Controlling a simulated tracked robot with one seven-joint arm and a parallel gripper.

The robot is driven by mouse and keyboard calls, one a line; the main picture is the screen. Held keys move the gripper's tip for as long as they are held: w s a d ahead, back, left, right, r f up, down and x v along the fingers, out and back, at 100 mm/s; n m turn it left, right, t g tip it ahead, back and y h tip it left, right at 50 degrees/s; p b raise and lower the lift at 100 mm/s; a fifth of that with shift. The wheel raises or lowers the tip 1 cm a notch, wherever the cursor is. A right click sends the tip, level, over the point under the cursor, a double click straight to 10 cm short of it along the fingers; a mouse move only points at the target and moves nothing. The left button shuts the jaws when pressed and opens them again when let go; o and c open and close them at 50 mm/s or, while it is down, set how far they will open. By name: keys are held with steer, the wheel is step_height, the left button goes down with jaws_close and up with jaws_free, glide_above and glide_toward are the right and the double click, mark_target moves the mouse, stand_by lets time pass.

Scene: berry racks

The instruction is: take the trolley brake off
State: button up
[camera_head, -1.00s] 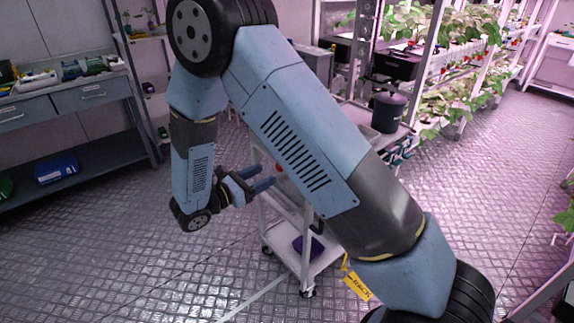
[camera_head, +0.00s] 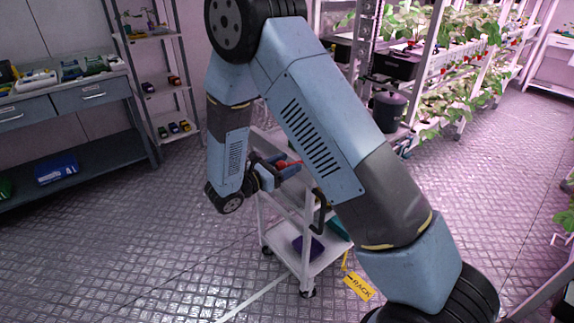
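The white trolley (camera_head: 262,218) stands on the floor at the middle of the view, partly hidden behind my arm. A small red part (camera_head: 290,163), which looks like the brake lever, shows near the trolley's top left side. My gripper (camera_head: 282,167) is right at this red part, with its fingers pointing right and the red showing between or just behind them. I cannot tell whether the fingers touch it or have closed on it. A black curved handle (camera_head: 319,212) shows on the trolley's near side.
A purple item (camera_head: 308,246) lies on the trolley's lower shelf, with a teal item (camera_head: 339,229) beside it. A yellow "RACK" tag (camera_head: 358,287) is on the floor side in front. Plant racks (camera_head: 440,60) stand behind right, a bench (camera_head: 90,97) at left. The left floor is clear.

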jaws_close()
stand_by(0.3)
